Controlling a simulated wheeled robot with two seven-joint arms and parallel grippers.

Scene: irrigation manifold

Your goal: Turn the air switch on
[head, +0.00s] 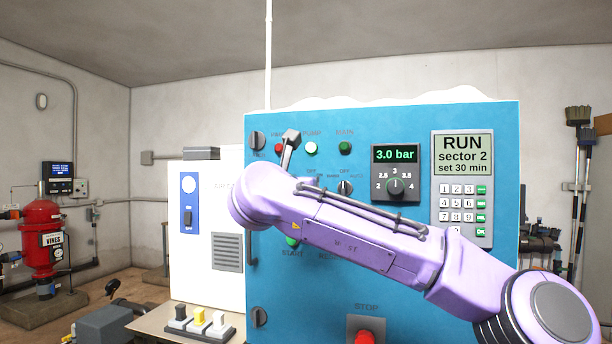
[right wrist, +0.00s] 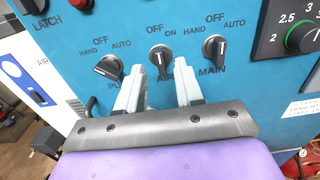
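The AIR switch is a round knob (right wrist: 160,56) on a blue control panel (right wrist: 130,20), with OFF and ON printed above it. Its white mark looks near upright; I cannot tell which label it points at. My right gripper (right wrist: 159,78) is open in the right wrist view, with one pale finger on each side of the AIR knob. I see no clear contact. In the head view my purple right arm crosses the panel (head: 300,275) and hides the AIR knob. My left gripper is not in view.
The PUMP knob (right wrist: 108,66) and MAIN knob (right wrist: 214,48) flank the AIR knob closely. A pressure dial (head: 396,187), keypad (head: 463,211) and red STOP button (head: 364,337) share the panel. A white cabinet (head: 208,265) with a rocker switch (head: 187,217) stands left.

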